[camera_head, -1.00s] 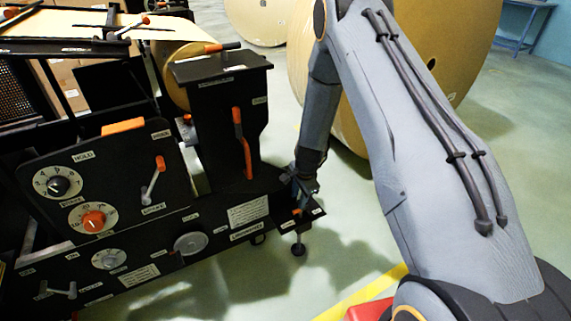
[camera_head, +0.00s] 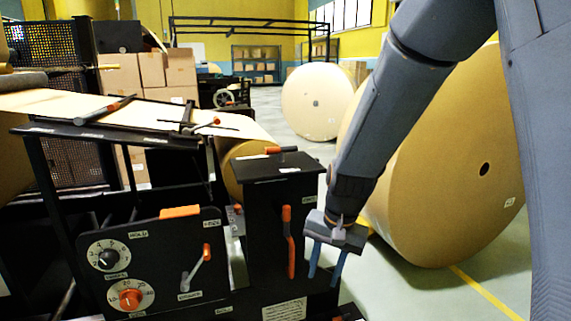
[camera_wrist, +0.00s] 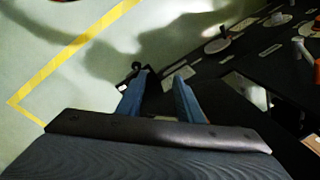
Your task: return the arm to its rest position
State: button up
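My gripper (camera_head: 327,268) hangs fingers-down at the end of my arm, just right of the black machine's post (camera_head: 275,225). Its two blue fingers stand apart with nothing between them. In the wrist view my gripper (camera_wrist: 160,92) also shows its fingers spread and empty. Below them lie the floor and a small dark bracket of the machine. My arm comes down from the upper right of the head view. I see no contact between the gripper and the machine.
The black machine (camera_head: 150,240) fills the left, with dials, orange-tipped levers and a brown paper sheet (camera_head: 60,103). A large kraft roll (camera_head: 450,190) stands behind my arm, another roll (camera_head: 317,101) farther back. Open floor (camera_head: 495,270) lies at right, with a yellow line.

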jog(key=s+d+r+n+g+h, duration=0.1)
jog(key=s+r+n, duration=0.35)
jog(key=s, duration=0.55)
jog(key=s+d+r+n, duration=0.1)
jog(key=s+r+n, duration=0.2)
jog(key=s+r, duration=0.5)
jog(key=s+d+r+m+p, duration=0.1)
jog(key=d+r+m+p, duration=0.2)
jog(key=p, duration=1.4)
jog(key=shift+s+d+r+h, duration=0.35)
jog(key=shift+d+r, duration=1.3)
jog(key=shift+d, duration=0.9)
jog(key=shift+a, duration=0.15)
